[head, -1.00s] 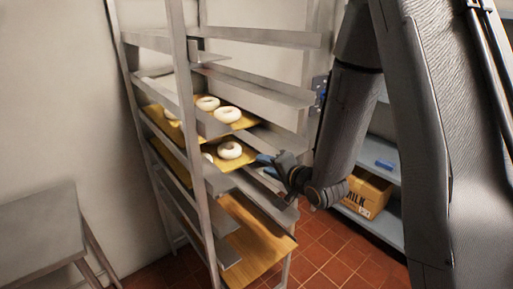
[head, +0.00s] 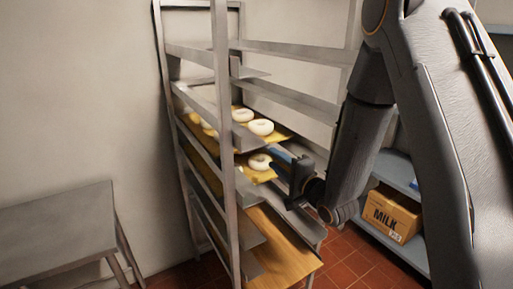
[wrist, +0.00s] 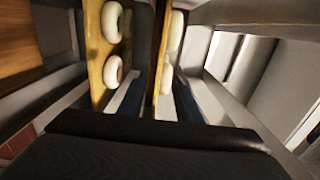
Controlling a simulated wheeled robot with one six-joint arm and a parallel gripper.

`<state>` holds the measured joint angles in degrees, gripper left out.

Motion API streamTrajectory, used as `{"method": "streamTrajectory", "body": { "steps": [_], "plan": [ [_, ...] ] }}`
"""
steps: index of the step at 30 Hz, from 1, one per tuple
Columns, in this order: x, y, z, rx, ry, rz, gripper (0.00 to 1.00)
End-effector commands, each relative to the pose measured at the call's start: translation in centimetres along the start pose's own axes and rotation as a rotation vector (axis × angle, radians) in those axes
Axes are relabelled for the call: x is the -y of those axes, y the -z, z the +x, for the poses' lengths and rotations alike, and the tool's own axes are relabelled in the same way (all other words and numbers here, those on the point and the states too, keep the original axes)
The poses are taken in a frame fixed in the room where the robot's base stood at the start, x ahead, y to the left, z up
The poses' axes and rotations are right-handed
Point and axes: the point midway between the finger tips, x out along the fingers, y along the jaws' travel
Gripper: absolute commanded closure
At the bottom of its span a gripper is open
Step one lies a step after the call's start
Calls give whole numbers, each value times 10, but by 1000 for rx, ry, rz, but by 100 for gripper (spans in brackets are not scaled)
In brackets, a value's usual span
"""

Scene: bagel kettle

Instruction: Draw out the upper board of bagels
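The upper board (head: 282,138) lies in the rack with white bagels (head: 260,127) on it. In the wrist view, which is rolled sideways, the upper board (wrist: 154,95) shows nearly edge-on with bagels along its right side. The lower board (head: 247,174) sits one level down with a bagel (head: 259,161) near its front; it also shows in the wrist view (wrist: 96,75). My gripper (head: 281,157) is at the boards' front ends. Its dark blue fingers (wrist: 156,102) are open, one on each side of the upper board's edge, with gaps visible.
The metal rack (head: 229,200) has posts and rails close around the boards. A bare wooden board (head: 280,245) lies lower in it. A grey table (head: 60,225) stands left. A milk box (head: 392,215) sits on a shelf at right.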

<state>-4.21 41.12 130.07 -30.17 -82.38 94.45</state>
Motion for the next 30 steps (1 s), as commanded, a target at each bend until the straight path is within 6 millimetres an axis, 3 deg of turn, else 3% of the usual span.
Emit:
{"method": "streamTrajectory", "body": {
  "steps": [30],
  "plan": [
    [-1, 0, 110, 0, 1, -1, 69]
  ]
}}
